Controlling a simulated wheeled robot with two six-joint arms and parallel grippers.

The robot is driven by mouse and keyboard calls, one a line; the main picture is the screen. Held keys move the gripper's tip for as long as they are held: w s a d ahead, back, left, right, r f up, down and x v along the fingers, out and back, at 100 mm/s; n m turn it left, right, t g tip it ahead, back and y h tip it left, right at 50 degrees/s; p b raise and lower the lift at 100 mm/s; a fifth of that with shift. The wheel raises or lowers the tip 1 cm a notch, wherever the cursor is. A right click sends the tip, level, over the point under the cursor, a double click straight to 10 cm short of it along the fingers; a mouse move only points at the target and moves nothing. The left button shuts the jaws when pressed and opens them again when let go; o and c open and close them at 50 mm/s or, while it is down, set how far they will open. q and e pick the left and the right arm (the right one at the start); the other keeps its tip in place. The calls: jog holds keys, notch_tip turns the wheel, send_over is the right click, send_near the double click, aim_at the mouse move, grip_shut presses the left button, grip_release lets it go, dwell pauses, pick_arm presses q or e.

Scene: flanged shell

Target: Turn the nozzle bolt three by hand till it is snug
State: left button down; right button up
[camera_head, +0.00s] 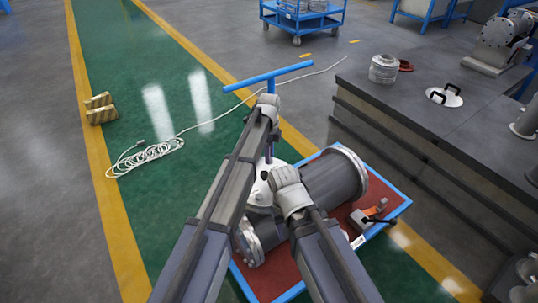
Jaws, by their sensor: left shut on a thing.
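The flanged shell, a dark grey cylinder (335,185) with pale end flanges, lies in a blue-rimmed red-bedded cart (392,210). A pale nozzle flange (260,194) shows at its near left side, partly covered by my arms. My left gripper (266,174) is small and mostly hidden at this flange. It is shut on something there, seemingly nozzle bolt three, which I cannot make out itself. My right arm ends in a pale grey joint beside the flange, over the shell. The right gripper's fingers are hidden behind it.
The cart's blue T-handle (268,76) rises behind my left arm. A tool with an orange part (376,207) lies at the cart's right. A dark workbench (430,125) stands at the right. A white cable (155,152) and tan blocks (100,108) lie on the left floor.

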pick_arm(q)
jog(key=shift+w+m, duration=0.1)
jog(key=shift+m, duration=0.6)
jog(key=c, duration=0.6)
grip_release()
jog(key=shift+c, duration=0.2)
jog(key=shift+r, duration=0.1)
notch_tip(320, 180, up, 8)
jog(key=p, duration=0.7)
jog(key=shift+p, duration=0.4)
